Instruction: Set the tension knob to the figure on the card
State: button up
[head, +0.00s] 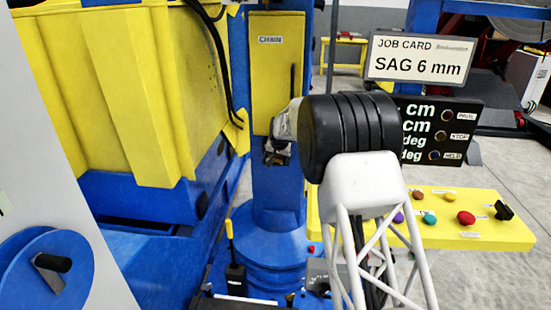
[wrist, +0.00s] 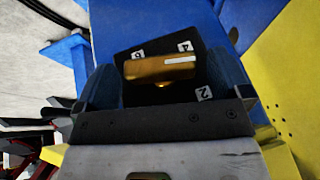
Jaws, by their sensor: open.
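The job card (head: 417,57) in the head view reads "SAG 6 mm". In the wrist view the tension knob (wrist: 155,68) is a brass bar lying nearly level in the picture. A white mark on its right end points right, between the labels 4 and 2. Its black dial plate (wrist: 150,97) shows the labels 6, 4 and 2; other labels are not visible. My gripper (wrist: 163,84) is open, with one finger on each side of the knob in the picture and a gap on both sides. In the head view my black wrist joint mostly hides my gripper (head: 279,152) and the knob.
A blue column (head: 275,190) with a yellow door marked CHAIN (head: 277,62) stands behind my gripper. A big yellow and blue machine body (head: 125,90) is at left. At right are a black display (head: 450,130) and a yellow panel (head: 425,230) with several coloured knobs.

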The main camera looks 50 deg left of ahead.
jog(key=shift+f, duration=0.1)
jog(key=c, duration=0.9)
jog(key=shift+a+t+h, duration=0.15)
jog(key=shift+t+h, duration=0.25)
jog(key=shift+s+n+t+h, duration=0.15)
jog(key=shift+n+t+h, duration=0.15)
jog(key=shift+t+h, duration=0.4)
jog(key=shift+s+a+f+n+t+h, duration=0.1)
jog(key=shift+n+t+h, duration=0.15)
jog(key=shift+t+h, duration=0.6)
jog(key=shift+s+a+n+t+h, duration=0.1)
jog(key=shift+n+t+h, duration=0.15)
jog(key=shift+t+h, duration=0.55)
jog(key=o, duration=0.9)
